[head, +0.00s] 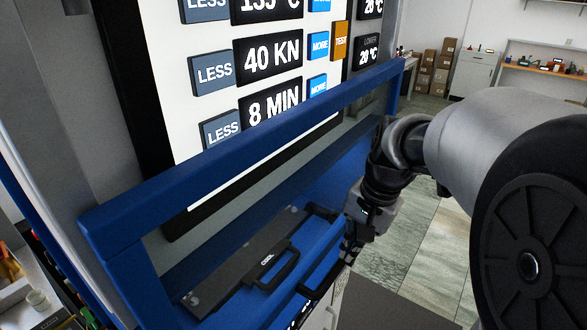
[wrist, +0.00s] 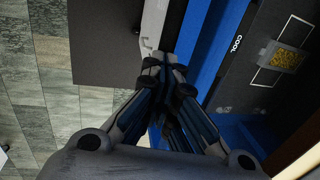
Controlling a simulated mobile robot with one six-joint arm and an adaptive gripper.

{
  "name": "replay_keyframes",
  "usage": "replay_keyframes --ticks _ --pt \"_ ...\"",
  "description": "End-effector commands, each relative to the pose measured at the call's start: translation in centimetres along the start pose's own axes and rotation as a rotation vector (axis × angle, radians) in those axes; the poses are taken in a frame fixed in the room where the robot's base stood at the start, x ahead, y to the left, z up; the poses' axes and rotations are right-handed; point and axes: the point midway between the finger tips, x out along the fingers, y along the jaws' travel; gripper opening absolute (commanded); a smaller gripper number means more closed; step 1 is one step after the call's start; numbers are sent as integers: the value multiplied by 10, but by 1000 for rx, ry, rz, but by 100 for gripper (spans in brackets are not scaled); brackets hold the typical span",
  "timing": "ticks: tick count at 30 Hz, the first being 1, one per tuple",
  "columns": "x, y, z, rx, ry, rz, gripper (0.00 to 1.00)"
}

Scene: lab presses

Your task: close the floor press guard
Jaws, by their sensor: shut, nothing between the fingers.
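The floor press guard seems to be the blue frame (head: 240,148) standing in front of the press's control panel in the head view. Its top bar slants up to the right, and its lower part is partly hidden by my arm. I cannot tell how far it is open. My gripper (head: 347,252) is at the right side of the frame, low down, close to the blue lower bar. In the wrist view my gripper (wrist: 165,65) has its fingers together and empty, beside a blue bar (wrist: 198,40). Whether they touch it is unclear.
A dark plate marked COOL with a black handle (head: 276,270) lies inside the frame. The press panel (head: 225,70) rises behind it. Tiled floor (head: 420,245) is open to the right. Boxes (head: 432,68) and a shelf (head: 545,68) stand far off.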

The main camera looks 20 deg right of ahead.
Motion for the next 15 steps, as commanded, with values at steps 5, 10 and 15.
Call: replay_keyframes --ticks 5,10,15 --pt "67 14 2 2 -9 5 0" --pt "108 22 2 1 -7 4 0" --pt "135 27 2 1 -5 3 0"
